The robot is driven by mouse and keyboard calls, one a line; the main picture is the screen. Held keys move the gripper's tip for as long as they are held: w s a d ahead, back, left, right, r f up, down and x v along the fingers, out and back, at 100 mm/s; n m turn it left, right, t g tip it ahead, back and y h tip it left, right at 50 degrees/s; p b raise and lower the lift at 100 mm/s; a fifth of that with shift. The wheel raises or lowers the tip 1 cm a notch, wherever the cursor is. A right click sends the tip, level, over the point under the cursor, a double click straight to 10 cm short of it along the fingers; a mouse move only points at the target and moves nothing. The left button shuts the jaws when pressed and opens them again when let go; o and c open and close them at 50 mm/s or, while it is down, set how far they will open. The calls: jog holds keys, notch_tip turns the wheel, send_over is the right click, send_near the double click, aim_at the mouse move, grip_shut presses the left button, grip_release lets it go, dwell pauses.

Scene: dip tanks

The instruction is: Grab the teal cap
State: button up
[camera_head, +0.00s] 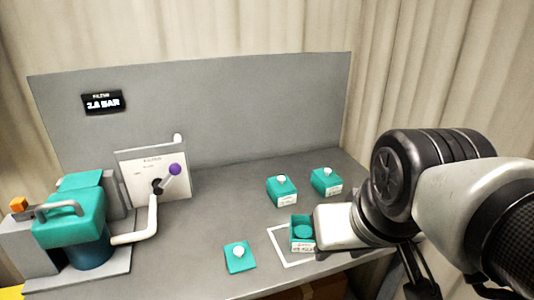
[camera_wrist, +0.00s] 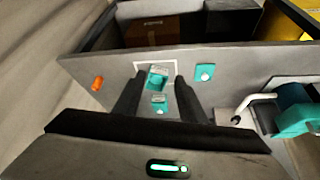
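The teal cap (camera_head: 239,257), a flat square lid with a white knob, lies on the bench near the front edge, left of a white-outlined square. It also shows in the wrist view (camera_wrist: 204,72), right of my fingers. My gripper (camera_wrist: 160,82) is open, its two dark fingers apart with nothing visibly held. An open teal box (camera_head: 302,233) stands at the outlined square and appears between the fingers in the wrist view (camera_wrist: 157,78). In the head view my arm comes in from the right; my fingertips cannot be made out there.
Two closed teal boxes with white knobs stand farther back, one (camera_head: 281,191) left of the other (camera_head: 326,182). A teal-lidded filter unit (camera_head: 70,220) with a pipe and a purple-knobbed lever (camera_head: 174,169) stands left. An orange object (camera_wrist: 97,83) lies beside my fingers.

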jog(key=shift+o, duration=0.3)
jog(key=shift+o, duration=0.6)
jog(key=shift+w, duration=0.1)
jog(key=w+r+m+g+p, duration=0.1)
jog(key=w+r+m+p, duration=0.15)
jog(key=w+m, duration=0.25)
jog(key=m+g+p, duration=0.3)
jog(key=m+g, duration=0.2)
jog(key=m, duration=1.2)
send_over(305, 232)
notch_tip(305, 232, down, 4)
notch_tip(305, 232, down, 18)
jog(key=shift+r+b, duration=0.15)
jog(key=shift+b, duration=1.05)
jog(key=c, duration=0.7)
